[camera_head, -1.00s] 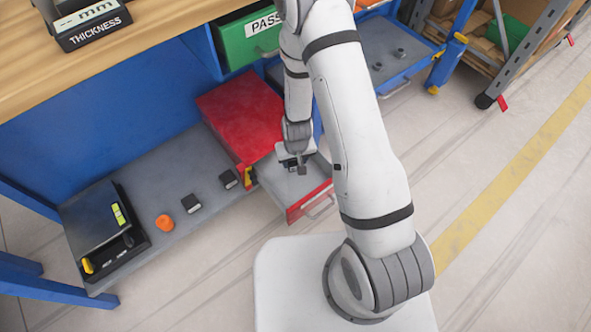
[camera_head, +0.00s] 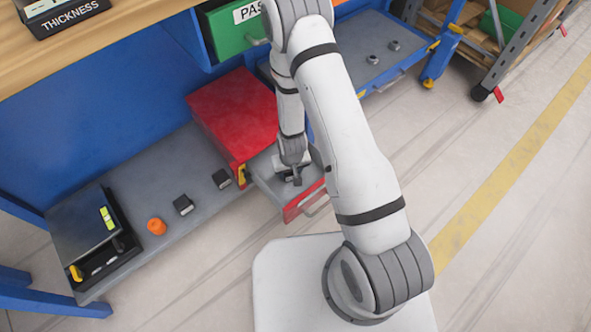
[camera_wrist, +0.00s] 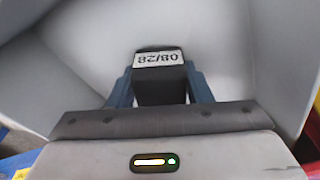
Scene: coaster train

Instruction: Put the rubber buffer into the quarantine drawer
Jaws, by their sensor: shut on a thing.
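The red quarantine drawer (camera_head: 291,211) is pulled open below the bench, in front of its red cabinet (camera_head: 235,112). My gripper (camera_head: 293,178) is inside or just over the open drawer. In the wrist view my gripper (camera_wrist: 160,98) has its blue fingers shut on a dark block, the rubber buffer (camera_wrist: 160,88), with a white label reading 08/28 on top. Pale drawer walls and floor surround it. I cannot tell whether the buffer touches the drawer floor. In the head view the buffer is mostly hidden by the gripper.
On the grey lower shelf (camera_head: 140,262) are two dark blocks (camera_head: 183,205) (camera_head: 221,179), an orange cylinder (camera_head: 156,226) and a black tray (camera_head: 112,262). A green PASS drawer (camera_head: 229,38) is above. A blue tray (camera_head: 352,75) with small dark parts is behind my arm.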

